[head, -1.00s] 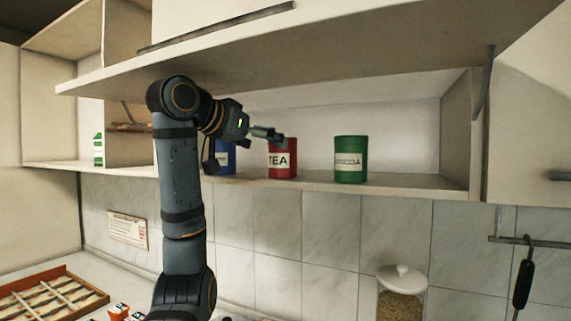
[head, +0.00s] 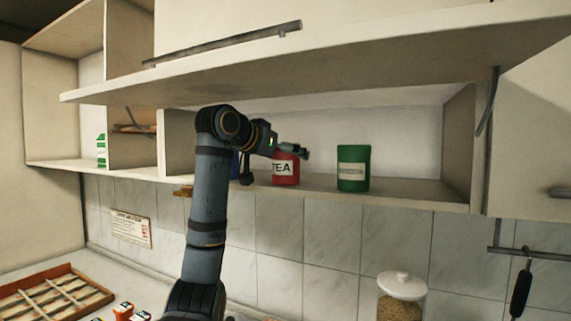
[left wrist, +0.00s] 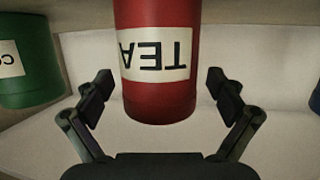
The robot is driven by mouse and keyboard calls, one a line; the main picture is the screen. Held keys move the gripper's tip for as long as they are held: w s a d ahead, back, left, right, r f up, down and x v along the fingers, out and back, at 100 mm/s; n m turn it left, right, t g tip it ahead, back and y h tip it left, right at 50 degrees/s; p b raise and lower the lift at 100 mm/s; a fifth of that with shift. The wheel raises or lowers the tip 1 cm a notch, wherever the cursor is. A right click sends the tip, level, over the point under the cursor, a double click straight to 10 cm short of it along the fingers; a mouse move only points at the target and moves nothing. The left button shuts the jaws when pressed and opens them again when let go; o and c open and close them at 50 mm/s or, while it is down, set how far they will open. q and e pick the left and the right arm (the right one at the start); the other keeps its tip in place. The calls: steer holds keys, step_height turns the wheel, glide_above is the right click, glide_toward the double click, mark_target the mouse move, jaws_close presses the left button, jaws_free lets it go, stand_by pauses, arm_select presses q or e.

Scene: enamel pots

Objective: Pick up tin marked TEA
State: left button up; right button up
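The red tin marked TEA (head: 286,169) stands upright on the cupboard shelf, between a blue tin and a green tin. In the left wrist view the red tin (left wrist: 160,100) shows upside down, its white label facing me. My left gripper (head: 300,152) is at the red tin in the head view, covering part of its top. In the left wrist view the left gripper (left wrist: 160,92) is open, one finger on each side of the tin, with gaps between fingers and tin. My right gripper is not in view.
The green tin (head: 353,168) stands right of the red one. The blue tin (head: 235,164) is mostly hidden behind my arm. The raised cupboard door (head: 330,65) hangs above the shelf (head: 420,190). A glass jar (head: 401,298) stands below.

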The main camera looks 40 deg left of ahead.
arm_select(q)
steer(key=c, duration=1.3)
steer(key=shift+c, duration=0.2)
steer(key=shift+r, duration=0.1)
steer(key=shift+r, duration=0.3)
steer(key=s+b, duration=0.1)
steer(key=s, duration=0.1)
steer(key=s+b, duration=0.1)
steer(key=s, duration=0.2)
steer(key=s+d+b, duration=0.1)
steer(key=s, duration=0.2)
steer(key=shift+r+b, duration=0.15)
steer(key=shift+b, duration=0.2)
steer(key=s+d+p, duration=0.1)
steer(key=s+p, duration=0.1)
steer(key=s, duration=0.8)
steer(key=shift+r, duration=0.2)
